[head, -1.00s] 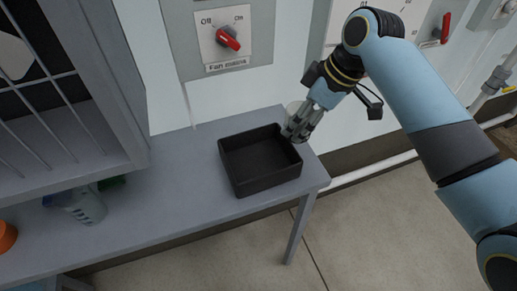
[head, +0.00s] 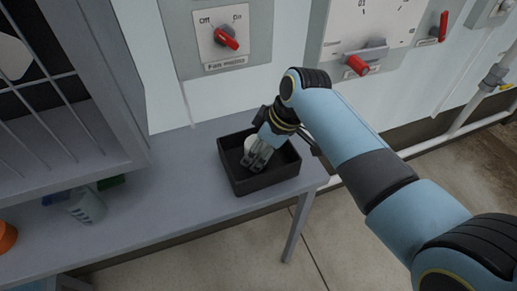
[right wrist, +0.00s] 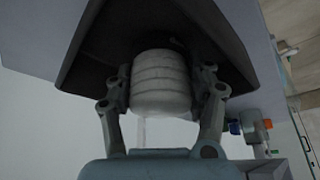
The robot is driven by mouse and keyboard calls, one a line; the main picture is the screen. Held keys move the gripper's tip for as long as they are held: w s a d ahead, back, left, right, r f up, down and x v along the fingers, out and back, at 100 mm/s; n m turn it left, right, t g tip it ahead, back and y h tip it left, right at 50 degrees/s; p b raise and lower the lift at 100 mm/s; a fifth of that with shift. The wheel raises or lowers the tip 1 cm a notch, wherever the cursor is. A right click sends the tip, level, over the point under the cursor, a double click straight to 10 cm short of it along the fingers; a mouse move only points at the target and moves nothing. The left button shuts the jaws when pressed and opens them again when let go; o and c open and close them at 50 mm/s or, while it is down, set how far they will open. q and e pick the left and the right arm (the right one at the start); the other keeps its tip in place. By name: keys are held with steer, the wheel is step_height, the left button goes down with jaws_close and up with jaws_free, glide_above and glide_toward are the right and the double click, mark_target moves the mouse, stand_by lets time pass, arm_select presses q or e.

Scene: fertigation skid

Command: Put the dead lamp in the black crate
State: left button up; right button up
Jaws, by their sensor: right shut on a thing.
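The black crate (head: 239,182) stands open on the grey bench near its right end. My right gripper (head: 256,160) reaches down over the crate's opening and is shut on the dead lamp (head: 250,144), a whitish rounded piece partly hidden by the fingers. In the right wrist view the ribbed white lamp (right wrist: 160,84) sits between the two fingers, with the dark crate (right wrist: 95,50) behind it. I cannot tell whether the lamp touches the crate floor. My left gripper is not in view.
The grey bench (head: 170,185) is clear left of the crate. A clear measuring cup (head: 88,207) and an orange object (head: 7,236) stand farther left, beside a grey barred cabinet (head: 75,120). A wall panel with a red fan switch (head: 227,38) is behind.

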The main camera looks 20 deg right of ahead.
steer(key=o, duration=1.2)
steer(key=shift+f, duration=0.1)
steer(key=shift+o, duration=0.2)
steer(key=p+v, duration=0.1)
steer(key=v, duration=1.1)
